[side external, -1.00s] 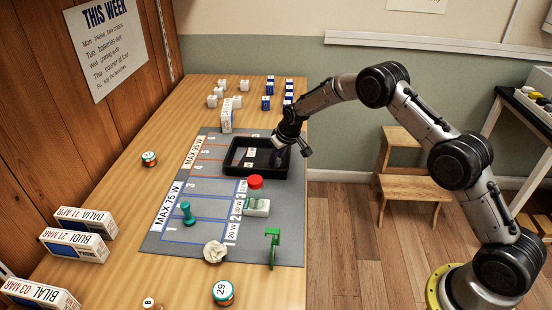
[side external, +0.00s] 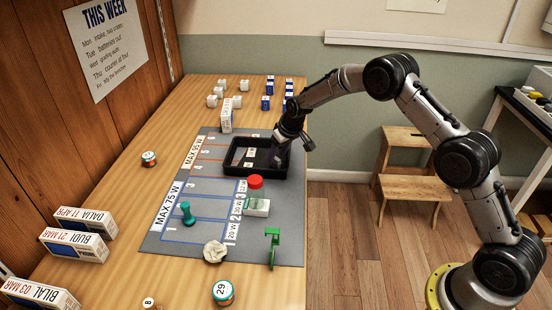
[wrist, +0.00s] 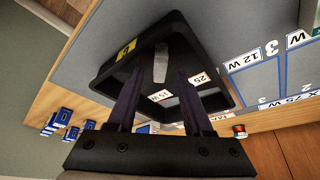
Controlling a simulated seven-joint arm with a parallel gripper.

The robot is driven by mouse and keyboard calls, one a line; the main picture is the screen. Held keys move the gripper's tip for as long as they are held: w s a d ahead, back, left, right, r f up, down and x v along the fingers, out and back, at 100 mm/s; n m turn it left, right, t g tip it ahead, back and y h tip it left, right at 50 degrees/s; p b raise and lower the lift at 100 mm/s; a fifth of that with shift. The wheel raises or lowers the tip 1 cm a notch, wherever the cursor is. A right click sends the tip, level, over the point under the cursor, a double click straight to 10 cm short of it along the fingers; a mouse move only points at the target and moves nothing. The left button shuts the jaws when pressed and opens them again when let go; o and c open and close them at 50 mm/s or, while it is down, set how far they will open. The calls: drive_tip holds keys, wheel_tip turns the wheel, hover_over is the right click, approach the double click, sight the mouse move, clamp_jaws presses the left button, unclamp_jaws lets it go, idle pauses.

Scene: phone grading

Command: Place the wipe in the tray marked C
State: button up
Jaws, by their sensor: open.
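The black tray (side external: 233,160) sits at the back right of the grey mat. In the wrist view the tray (wrist: 101,75) has a yellow label with a black mark on its wall, too small to read surely. A narrow pale grey strip (wrist: 160,62), which looks like the wipe, lies in the tray beyond my fingertips. My gripper (wrist: 159,73) is open, its two fingers apart with nothing seen held between them.
White and blue blocks (side external: 267,103) stand behind the tray.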

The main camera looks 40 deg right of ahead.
drive_tip(key=s+a+r, duration=0.3)
drive_tip(key=s+r, duration=1.9)
drive_tip(key=r, duration=0.3)
drive_tip(key=s+a+f+t, duration=0.1)
drive_tip(key=s, duration=2.3)
drive_tip(key=shift+s+f, duration=0.15)
drive_tip(key=shift+s, duration=0.1)
